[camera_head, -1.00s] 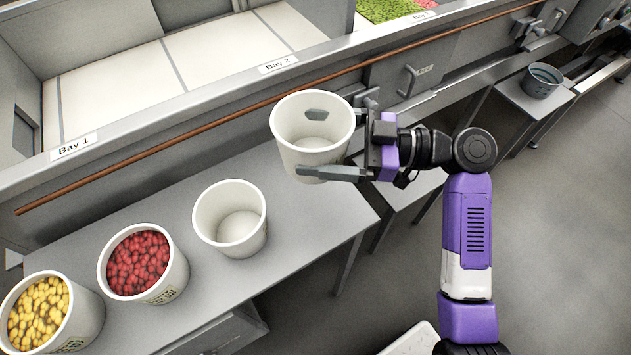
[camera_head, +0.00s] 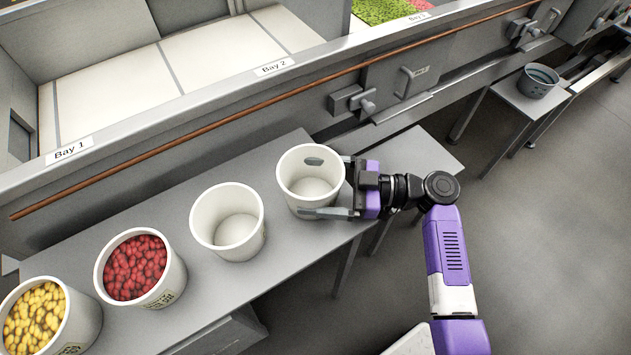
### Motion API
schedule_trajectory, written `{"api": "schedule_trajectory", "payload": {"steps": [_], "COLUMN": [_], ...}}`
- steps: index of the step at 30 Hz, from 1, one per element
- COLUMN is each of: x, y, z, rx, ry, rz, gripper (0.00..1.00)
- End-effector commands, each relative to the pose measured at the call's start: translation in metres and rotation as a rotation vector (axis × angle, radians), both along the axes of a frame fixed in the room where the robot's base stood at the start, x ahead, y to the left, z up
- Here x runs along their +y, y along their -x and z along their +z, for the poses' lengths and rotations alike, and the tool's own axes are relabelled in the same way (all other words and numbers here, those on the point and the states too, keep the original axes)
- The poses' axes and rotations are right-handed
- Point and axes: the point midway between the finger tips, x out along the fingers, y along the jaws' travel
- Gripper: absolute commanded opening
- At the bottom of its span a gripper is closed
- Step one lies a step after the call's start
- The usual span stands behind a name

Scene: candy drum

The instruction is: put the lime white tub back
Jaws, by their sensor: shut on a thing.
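A white tub (camera_head: 302,199), empty inside, is held upright in my gripper (camera_head: 326,186).
A white tub of red candies (camera_head: 134,268) and one of yellow candies (camera_head: 50,317) stand farther left on the bench. Behind run the bay wall and a brown rail (camera_head: 215,118). A grey bucket (camera_head: 537,80) stands on a separate stand at the far right.

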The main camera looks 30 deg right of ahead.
Motion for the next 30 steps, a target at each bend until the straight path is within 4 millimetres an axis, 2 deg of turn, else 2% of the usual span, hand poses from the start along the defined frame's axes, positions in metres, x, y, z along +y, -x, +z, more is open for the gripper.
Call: {"api": "schedule_trajectory", "payload": {"steps": [8, 9, 10, 21, 30], "x": [0.0, 0.0, 0.0, 0.0, -0.046], "y": [0.0, 0.0, 0.0, 0.0, 0.034], "z": [-0.004, -0.003, -0.002, 0.004, -0.002], "rx": [-0.001, -0.001, -0.001, 0.0, -0.002], "ry": [0.001, 0.001, 0.001, 0.0, 0.001], "rz": [0.0, 0.0, 0.0, -0.001, -0.005], "gripper": [0.19, 0.96, 1.0, 1.0, 1.0]}}
